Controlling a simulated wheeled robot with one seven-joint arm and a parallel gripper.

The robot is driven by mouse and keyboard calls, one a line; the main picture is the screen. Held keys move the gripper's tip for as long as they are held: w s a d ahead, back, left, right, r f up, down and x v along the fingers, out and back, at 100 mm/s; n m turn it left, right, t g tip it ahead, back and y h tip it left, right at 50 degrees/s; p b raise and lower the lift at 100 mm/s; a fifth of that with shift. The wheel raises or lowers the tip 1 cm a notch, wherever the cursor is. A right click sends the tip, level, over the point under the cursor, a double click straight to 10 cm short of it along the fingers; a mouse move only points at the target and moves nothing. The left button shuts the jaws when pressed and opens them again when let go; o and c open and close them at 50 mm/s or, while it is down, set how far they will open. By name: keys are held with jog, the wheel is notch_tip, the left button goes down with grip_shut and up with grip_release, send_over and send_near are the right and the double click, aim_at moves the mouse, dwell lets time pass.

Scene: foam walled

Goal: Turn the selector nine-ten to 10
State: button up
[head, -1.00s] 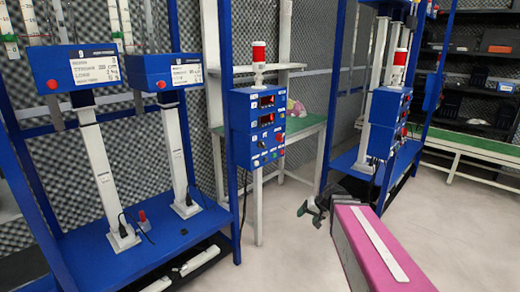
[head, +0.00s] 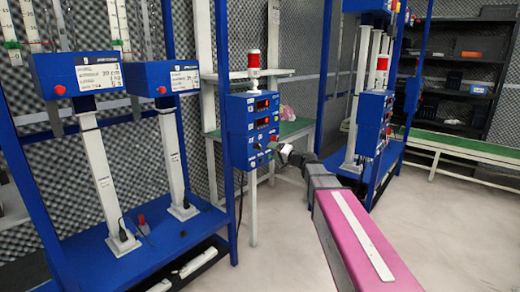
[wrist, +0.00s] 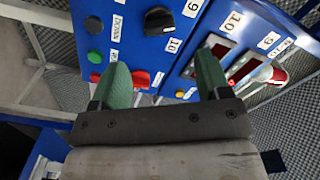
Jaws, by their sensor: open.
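The blue control box (head: 238,132) stands on a white post left of centre in the head view. In the wrist view its face fills the upper part, turned sideways. A black selector knob (wrist: 158,20) sits near the top edge, with a "9" label (wrist: 192,8) and a "10" label (wrist: 173,45) beside it. Which label it points to is not clear. My gripper (wrist: 162,64) has its two green fingers apart with nothing between them. The knob lies beyond the fingertips, apart from them. In the head view my gripper (head: 280,151) is at the box's right side.
The face also carries a green button (wrist: 115,57), a red button (wrist: 141,79), a black button (wrist: 93,25) and dark displays (wrist: 222,57). A red lamp (head: 253,60) tops the box. Blue racks (head: 130,250) stand to the left. The floor (head: 440,230) at right is clear.

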aim_at(259, 147)
jog(key=x, duration=0.8)
jog(key=shift+w+a, duration=0.15)
jog(key=shift+a, duration=0.05)
jog(key=c, duration=0.9)
